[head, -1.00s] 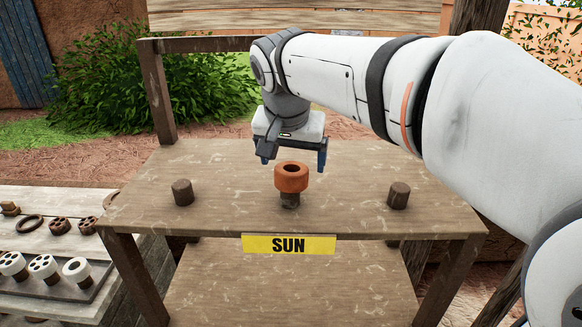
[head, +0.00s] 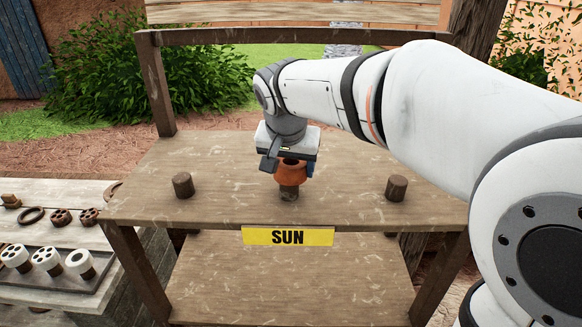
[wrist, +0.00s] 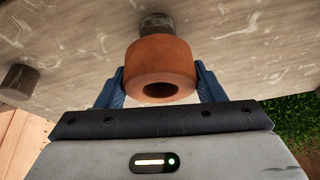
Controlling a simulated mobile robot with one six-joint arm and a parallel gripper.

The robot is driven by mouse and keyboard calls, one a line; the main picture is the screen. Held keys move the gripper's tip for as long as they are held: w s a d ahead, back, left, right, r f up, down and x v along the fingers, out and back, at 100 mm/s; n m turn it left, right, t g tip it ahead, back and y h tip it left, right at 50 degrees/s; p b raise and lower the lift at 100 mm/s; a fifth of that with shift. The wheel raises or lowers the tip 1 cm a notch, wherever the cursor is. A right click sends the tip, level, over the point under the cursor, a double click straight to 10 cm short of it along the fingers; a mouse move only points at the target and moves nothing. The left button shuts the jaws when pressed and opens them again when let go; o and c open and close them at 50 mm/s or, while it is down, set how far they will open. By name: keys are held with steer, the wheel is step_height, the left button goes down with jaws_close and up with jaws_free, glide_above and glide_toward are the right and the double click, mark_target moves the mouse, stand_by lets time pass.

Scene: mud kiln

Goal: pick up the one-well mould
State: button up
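The one-well mould (head: 291,170) is an orange-brown clay ring with a single round hole in its top. It sits upright on the middle wooden peg of the table. My gripper (head: 290,168) is over it from above, with one finger on each side. In the wrist view the mould (wrist: 161,68) lies between the two blue finger pads, which appear to press on its sides. My gripper's fingers hide part of it in the head view.
A lower bench at left holds white moulds (head: 47,261), brown moulds (head: 61,217) and a dark ring (head: 31,215).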

steer(key=c, duration=0.7)
steer(key=shift+r, duration=0.1)
